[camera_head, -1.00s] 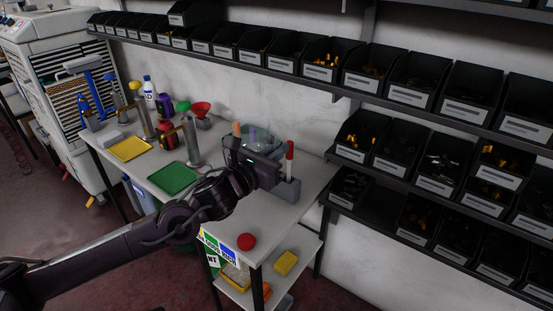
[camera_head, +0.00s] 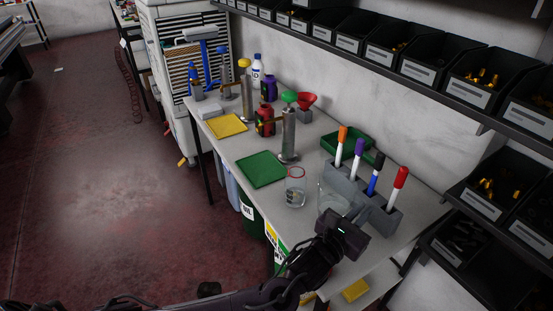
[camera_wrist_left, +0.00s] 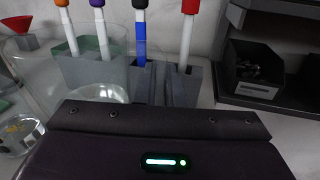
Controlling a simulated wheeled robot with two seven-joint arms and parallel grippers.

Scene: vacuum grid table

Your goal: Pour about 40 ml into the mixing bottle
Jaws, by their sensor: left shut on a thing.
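My left gripper (camera_head: 343,226) is at the right end of the bench, in front of the marker holder. It is shut on a clear glass beaker (camera_head: 333,203), whose pale liquid also shows beyond the gripper body in the left wrist view (camera_wrist_left: 100,92). The fingers and their contact are hidden. A smaller clear vessel (camera_head: 295,187) with a red ring at its top stands upright, apart from the beaker on its left. It seems to hold some clear liquid. I cannot tell whether it is the mixing bottle. My right gripper is out of view.
The grey marker holder (camera_head: 347,185) with several upright markers is close behind the gripper. A green tray (camera_head: 262,169) and a yellow tray (camera_head: 227,125) lie to the left. A metal cylinder (camera_head: 288,136), a red bottle (camera_head: 264,126) and a red funnel (camera_head: 306,101) stand farther back.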

